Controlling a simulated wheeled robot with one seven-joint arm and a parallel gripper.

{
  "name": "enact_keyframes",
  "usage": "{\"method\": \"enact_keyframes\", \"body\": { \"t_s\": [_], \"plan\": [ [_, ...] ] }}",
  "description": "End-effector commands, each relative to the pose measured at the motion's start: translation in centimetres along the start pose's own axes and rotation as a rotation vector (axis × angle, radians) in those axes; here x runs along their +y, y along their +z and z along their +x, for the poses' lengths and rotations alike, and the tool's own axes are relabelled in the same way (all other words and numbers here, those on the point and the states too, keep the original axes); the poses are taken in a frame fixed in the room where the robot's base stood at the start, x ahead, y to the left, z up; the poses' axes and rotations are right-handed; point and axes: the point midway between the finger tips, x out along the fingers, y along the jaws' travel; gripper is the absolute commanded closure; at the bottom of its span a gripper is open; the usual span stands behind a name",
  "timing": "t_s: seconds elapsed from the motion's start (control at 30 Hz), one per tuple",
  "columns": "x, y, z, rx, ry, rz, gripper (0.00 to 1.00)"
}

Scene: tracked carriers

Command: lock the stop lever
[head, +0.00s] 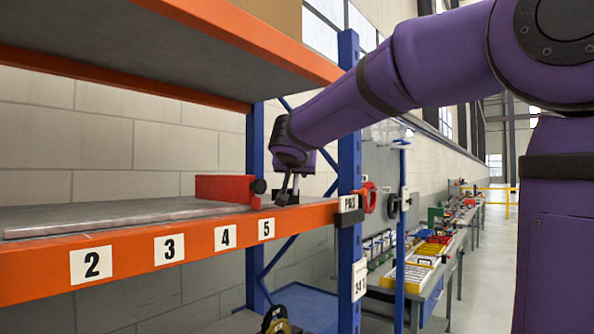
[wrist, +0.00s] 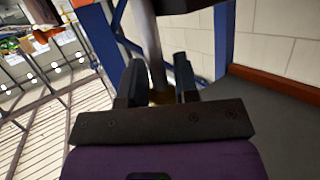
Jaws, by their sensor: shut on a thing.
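My gripper (head: 290,187) is at the right end of the orange-edged shelf, just right of a red block (head: 224,188) with a round black knob (head: 258,186). In the wrist view, my gripper (wrist: 160,88) is shut around a grey metal rod (wrist: 148,40) with a brassy lower part. This rod seems to be the stop lever, though I cannot tell for sure. Its far end is out of frame, and my fingers hide part of it. In the head view the held part is small and mostly hidden.
The shelf beam (head: 195,244) carries number labels. A pale flat bar (head: 125,219) lies along the shelf. Another shelf (head: 235,35) is above. A workbench with bins (head: 410,272) stands beyond.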

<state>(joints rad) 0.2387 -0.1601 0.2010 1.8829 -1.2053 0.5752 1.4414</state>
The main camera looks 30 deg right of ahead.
Motion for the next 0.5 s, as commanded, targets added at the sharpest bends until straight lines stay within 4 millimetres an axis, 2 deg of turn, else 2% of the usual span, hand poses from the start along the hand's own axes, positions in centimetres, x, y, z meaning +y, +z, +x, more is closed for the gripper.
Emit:
{"method": "enact_keyframes", "body": {
  "t_s": [0.13,0.17,0.27,0.5],
  "plan": [
    [-0.02,0.00,-0.02,0.000,-0.001,0.000,1.00],
    [-0.02,0.00,-0.02,0.000,-0.001,0.000,0.69],
    [-0.02,0.01,-0.02,-0.001,0.000,0.000,0.46],
    [0.00,0.01,-0.01,-0.001,0.000,0.000,0.46]
  ]
}}
